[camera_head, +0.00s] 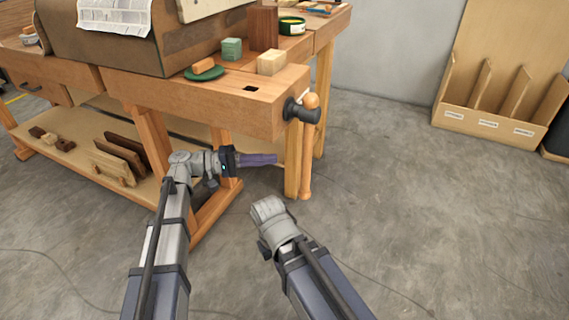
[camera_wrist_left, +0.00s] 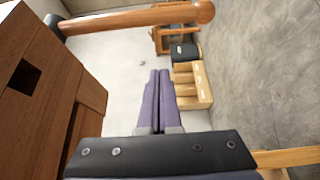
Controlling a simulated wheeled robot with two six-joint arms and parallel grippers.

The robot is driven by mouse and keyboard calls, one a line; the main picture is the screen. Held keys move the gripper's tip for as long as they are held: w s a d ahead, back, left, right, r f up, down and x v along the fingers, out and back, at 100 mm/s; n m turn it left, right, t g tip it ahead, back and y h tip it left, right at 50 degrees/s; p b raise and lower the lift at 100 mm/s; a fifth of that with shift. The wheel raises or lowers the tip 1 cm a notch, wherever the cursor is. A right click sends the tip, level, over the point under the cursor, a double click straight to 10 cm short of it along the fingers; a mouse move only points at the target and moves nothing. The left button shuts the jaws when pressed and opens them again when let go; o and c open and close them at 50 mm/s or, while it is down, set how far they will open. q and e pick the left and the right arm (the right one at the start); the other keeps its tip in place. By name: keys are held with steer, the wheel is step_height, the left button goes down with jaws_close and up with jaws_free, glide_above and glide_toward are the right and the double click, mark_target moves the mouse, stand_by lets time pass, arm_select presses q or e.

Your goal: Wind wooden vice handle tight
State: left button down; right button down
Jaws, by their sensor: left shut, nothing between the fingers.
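The wooden vice handle (camera_head: 307,160) is a rod with a round knob at its top end. It hangs close to vertical through the dark vice screw head (camera_head: 303,111) at the bench's right end. In the left wrist view the handle (camera_wrist_left: 135,19) crosses the top, its knob at the right, beyond my fingertips. My left gripper (camera_head: 276,159) is shut and empty, its purple fingers pointing right, left of the handle's lower part. The fingers also show in the left wrist view (camera_wrist_left: 160,72), apart from the handle. My right arm ends low in the middle; its fingers are hidden.
The wooden bench (camera_head: 190,98) carries a green dish (camera_head: 205,73), small blocks and a green tin (camera_head: 291,25). Its leg stands near the handle. A divided wooden rack (camera_head: 490,123) stands at the right. The floor between is clear.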

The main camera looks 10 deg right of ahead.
arm_select(q)
steer(key=d, duration=1)
steer(key=s, duration=0.1)
steer(key=s+a, duration=0.1)
steer(key=s, duration=0.1)
steer(key=s+a, duration=0.1)
steer(key=shift+s+a, duration=0.15)
